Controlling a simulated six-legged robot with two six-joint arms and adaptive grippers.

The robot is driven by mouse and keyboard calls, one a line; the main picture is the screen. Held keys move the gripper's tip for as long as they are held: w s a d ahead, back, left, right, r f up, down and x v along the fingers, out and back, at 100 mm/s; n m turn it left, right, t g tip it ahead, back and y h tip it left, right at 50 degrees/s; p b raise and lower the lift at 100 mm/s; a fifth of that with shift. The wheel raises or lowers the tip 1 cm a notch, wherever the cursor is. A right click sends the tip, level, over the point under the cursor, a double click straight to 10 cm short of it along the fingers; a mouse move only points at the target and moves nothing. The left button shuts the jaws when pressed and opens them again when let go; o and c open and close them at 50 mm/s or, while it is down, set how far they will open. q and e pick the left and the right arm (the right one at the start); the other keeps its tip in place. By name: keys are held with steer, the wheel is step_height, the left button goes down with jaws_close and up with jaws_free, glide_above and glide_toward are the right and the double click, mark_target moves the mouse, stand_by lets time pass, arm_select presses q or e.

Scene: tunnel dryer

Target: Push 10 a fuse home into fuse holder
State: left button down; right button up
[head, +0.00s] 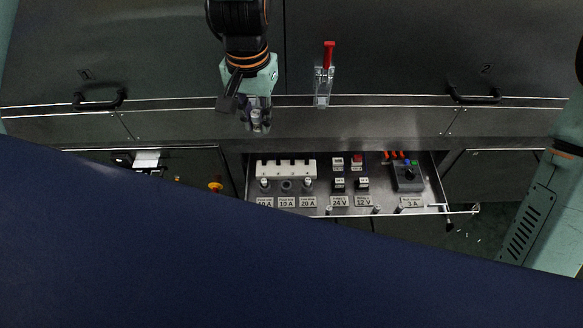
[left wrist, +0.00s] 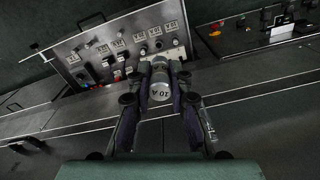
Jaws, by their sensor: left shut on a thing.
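My left gripper (head: 257,124) hangs above and behind the open drawer in the head view, shut on a small grey cylindrical fuse (head: 256,114). The 10 A fuse holder (head: 286,186) is the middle one of three at the left of the drawer panel, a dark round socket between two pale-topped fuses. The fuse is apart from the holder. My right gripper is out of view.
The drawer panel (head: 326,193) also carries a white block (head: 286,168), 24 V and 12 V switches and a dark 3 A box (head: 407,177). A red-handled clamp (head: 325,76) stands behind the drawer. A dark blue surface fills the lower head view.

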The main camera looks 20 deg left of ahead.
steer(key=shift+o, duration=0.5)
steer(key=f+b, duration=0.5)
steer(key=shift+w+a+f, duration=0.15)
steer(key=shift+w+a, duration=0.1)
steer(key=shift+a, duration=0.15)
arm_select(q)
step_height(320, 180, down, 21)
steer(key=w+m+b, duration=0.1)
steer(key=w+b, duration=0.2)
steer(key=b, duration=0.2)
steer(key=w+f+m+b, duration=0.5)
steer(key=w+f+b, duration=0.5)
steer(key=f, duration=0.5)
steer(key=shift+w+d+f, duration=0.25)
steer(key=shift+d, duration=0.2)
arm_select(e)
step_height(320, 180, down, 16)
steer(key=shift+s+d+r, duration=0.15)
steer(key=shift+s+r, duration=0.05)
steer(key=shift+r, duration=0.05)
arm_select(q)
steer(key=shift+a+f, duration=0.1)
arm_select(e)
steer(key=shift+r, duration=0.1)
arm_select(q)
steer(key=shift+f, duration=0.15)
steer(key=shift+f+b, duration=2.2)
steer(key=shift+f, duration=0.6)
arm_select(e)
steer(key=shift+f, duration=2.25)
